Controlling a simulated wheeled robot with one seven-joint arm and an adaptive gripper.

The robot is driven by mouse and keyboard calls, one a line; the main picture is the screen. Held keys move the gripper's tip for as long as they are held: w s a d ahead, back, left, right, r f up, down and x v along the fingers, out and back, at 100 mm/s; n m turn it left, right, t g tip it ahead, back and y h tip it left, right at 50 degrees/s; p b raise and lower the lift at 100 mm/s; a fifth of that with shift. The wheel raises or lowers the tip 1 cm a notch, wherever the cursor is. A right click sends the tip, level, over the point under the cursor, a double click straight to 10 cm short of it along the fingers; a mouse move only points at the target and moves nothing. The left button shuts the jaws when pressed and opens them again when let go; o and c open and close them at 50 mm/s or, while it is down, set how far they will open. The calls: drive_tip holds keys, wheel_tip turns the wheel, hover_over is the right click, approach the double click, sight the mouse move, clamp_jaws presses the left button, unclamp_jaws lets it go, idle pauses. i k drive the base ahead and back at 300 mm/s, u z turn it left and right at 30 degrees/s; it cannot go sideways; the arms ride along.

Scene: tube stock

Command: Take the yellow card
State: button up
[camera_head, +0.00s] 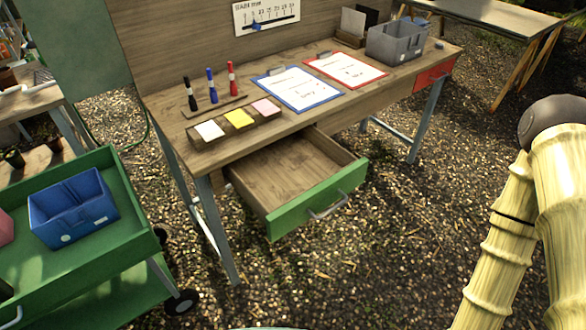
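The yellow card (239,118) lies in the middle of a long wooden holder (218,133) near the front left of the wooden desk. A white card (209,130) lies to its left and a pink card (266,107) to its right in the same holder. My arm shows at the right edge, well apart from the desk. My gripper is not in view.
An empty drawer with a green front (318,199) stands open below the cards. Markers (211,86) stand behind the holder. Blue (298,88) and red (345,70) clipboards lie to the right, before a grey bin (396,42). A green cart (120,235) with a blue bin (72,207) stands left.

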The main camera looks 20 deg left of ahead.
sight(238, 118)
drive_tip(key=z, duration=1.4)
drive_tip(key=i, duration=0.65)
drive_tip(key=u, duration=3.3)
